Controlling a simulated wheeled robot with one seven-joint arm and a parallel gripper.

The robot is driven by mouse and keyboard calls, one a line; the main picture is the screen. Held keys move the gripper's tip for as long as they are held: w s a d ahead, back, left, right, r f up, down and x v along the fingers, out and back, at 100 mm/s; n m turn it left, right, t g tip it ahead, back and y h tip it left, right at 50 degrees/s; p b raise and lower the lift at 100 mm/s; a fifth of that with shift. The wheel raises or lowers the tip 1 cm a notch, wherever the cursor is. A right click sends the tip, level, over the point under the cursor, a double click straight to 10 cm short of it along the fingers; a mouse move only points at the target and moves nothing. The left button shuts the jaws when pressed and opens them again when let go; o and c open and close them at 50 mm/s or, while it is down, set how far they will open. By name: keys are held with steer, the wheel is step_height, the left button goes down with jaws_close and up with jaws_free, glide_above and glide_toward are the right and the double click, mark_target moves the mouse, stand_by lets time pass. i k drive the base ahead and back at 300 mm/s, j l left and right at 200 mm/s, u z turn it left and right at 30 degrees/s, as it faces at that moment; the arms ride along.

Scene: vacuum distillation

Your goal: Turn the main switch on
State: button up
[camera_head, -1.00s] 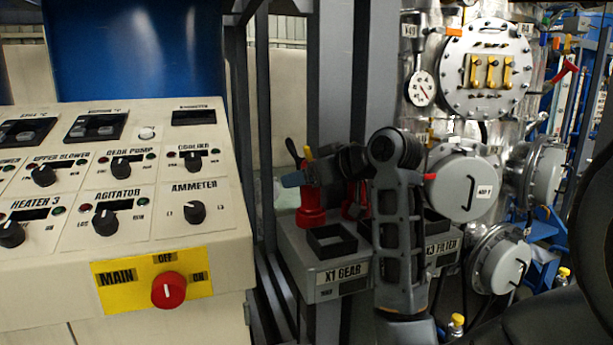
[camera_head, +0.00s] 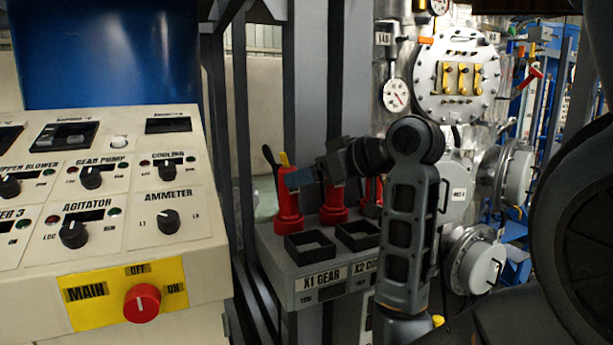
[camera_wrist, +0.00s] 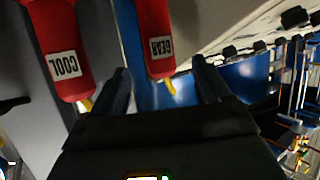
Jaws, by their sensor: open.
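The main switch is a round red knob (camera_head: 142,303) on a yellow plate (camera_head: 88,312) marked MAIN, OFF and ON, low on the front of the cream control panel (camera_head: 205,262). Its pale mark looks roughly upright, toward OFF, but is small. My gripper (camera_head: 298,178) is to the right of the panel and well above the knob, in front of red handles. In the wrist view my gripper (camera_wrist: 160,75) has its two fingers apart with nothing held. The knob is not seen in the wrist view.
Red handles labelled COOL (camera_wrist: 65,50) and GEAR (camera_wrist: 155,35) are close to my fingers. A grey box (camera_head: 290,290) marked X1 GEAR stands right of the panel, beside grey upright posts (camera_head: 305,80). Several black knobs, including the ammeter knob (camera_head: 168,222), sit above the switch.

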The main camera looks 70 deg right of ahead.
mark_target(142, 303)
steer(key=k+j, duration=0.3)
steer(key=k, duration=0.15)
steer(key=k+j, duration=0.25)
steer(key=k, duration=0.25)
